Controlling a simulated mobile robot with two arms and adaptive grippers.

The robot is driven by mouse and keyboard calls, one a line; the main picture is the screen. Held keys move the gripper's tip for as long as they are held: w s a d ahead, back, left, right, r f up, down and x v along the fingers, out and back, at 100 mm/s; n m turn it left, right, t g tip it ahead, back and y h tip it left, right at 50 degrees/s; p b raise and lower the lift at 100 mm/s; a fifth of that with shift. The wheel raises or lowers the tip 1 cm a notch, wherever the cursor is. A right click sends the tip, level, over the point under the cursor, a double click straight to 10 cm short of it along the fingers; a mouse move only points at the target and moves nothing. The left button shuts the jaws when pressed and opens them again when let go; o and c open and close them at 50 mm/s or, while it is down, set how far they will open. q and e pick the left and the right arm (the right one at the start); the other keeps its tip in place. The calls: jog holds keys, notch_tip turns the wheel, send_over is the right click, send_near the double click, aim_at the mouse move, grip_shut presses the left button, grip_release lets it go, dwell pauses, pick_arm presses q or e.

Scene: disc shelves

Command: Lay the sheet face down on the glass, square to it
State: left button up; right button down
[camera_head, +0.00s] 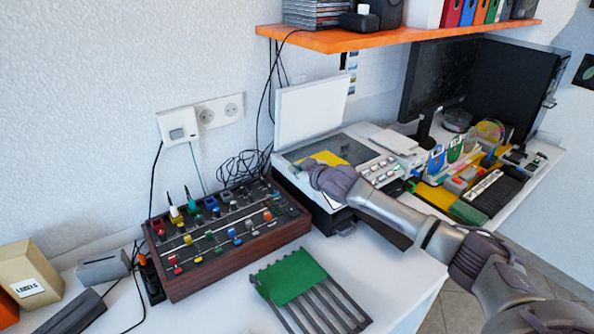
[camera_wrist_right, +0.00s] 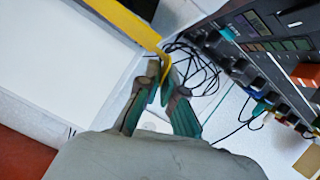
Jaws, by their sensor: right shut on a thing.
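The yellow sheet (camera_head: 328,158) shows over the dark glass (camera_head: 352,147) of the flatbed scanner, whose white lid (camera_head: 311,108) stands open against the wall. My right gripper (camera_head: 310,170) is shut on the sheet's near edge. In the right wrist view the sheet (camera_wrist_right: 128,20) is a narrow yellow strip, seen nearly edge-on, with its end between the fingertips (camera_wrist_right: 163,88). I cannot tell whether it touches the glass, how square it is, or which side is its face. The gripper and arm hide part of the scanner. My left gripper is not in view.
A knobbed mixer console (camera_head: 228,235) stands left of the scanner, with loose black cables (camera_head: 243,165) behind. A slatted rack (camera_head: 335,305) with a green sheet (camera_head: 290,275) lies in front. An orange shelf (camera_head: 395,38) hangs above. Desk items crowd the right.

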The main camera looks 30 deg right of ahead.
jog(key=shift+f, duration=0.15)
jog(key=shift+f, duration=0.2)
dwell(0.3)
